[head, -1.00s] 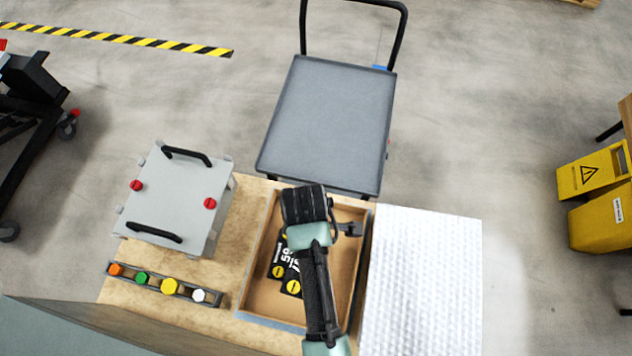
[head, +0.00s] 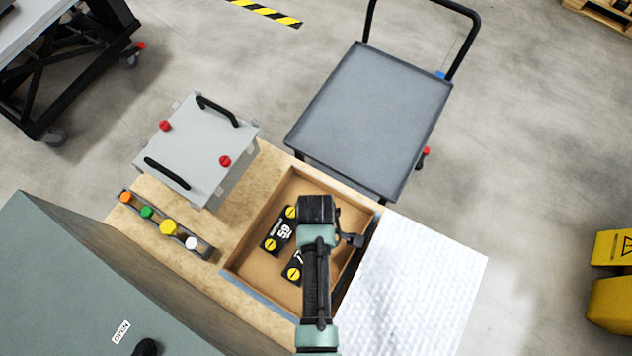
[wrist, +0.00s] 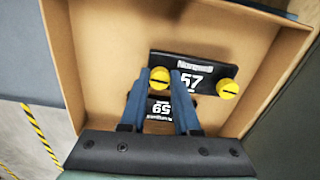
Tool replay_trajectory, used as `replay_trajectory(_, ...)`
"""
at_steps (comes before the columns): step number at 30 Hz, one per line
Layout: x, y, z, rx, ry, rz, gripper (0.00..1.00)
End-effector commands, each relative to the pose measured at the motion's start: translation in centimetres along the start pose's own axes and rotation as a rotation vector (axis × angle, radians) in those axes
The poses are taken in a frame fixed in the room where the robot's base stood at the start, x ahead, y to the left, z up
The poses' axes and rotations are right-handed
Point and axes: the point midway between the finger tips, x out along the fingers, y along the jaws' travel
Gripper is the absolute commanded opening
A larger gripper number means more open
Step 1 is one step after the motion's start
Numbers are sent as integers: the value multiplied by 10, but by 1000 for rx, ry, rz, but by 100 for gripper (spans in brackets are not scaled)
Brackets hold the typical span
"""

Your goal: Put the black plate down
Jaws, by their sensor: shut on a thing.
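A black plate marked 57 (wrist: 212,72) with yellow knobs lies in view inside the shallow open cardboard-brown box (head: 255,262). My gripper (wrist: 163,76) has its two blue fingers closed around the yellow knob at the plate's left end in the wrist view. In the head view, my gripper (head: 318,215) hangs over the box and hides part of this plate. A second black plate, marked 59 (head: 279,231), lies beside it. In the wrist view, the fingers partly cover it. I cannot tell whether the held plate touches the box floor.
A grey box with black handles and red knobs (head: 195,150) stands left on the wooden table. A strip of coloured knobs (head: 165,226) lies in front of it. White bubble wrap (head: 425,285) is right of the box. A grey cart (head: 370,105) stands behind, its top empty.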

Motion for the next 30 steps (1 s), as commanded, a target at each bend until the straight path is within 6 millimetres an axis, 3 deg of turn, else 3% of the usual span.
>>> replay_trajectory(4, 13, 0, 0, 1, 0, -1, 0)
replay_trajectory(16, 18, 0, 0, 0, 1, 1, 0)
replay_trajectory(17, 17, 0, 0, 0, 1, 1, 36)
replay_trajectory(21, 16, 0, 0, 0, 0, 1, 60)
replay_trajectory(30, 15, 0, 0, 1, 0, 1, 60)
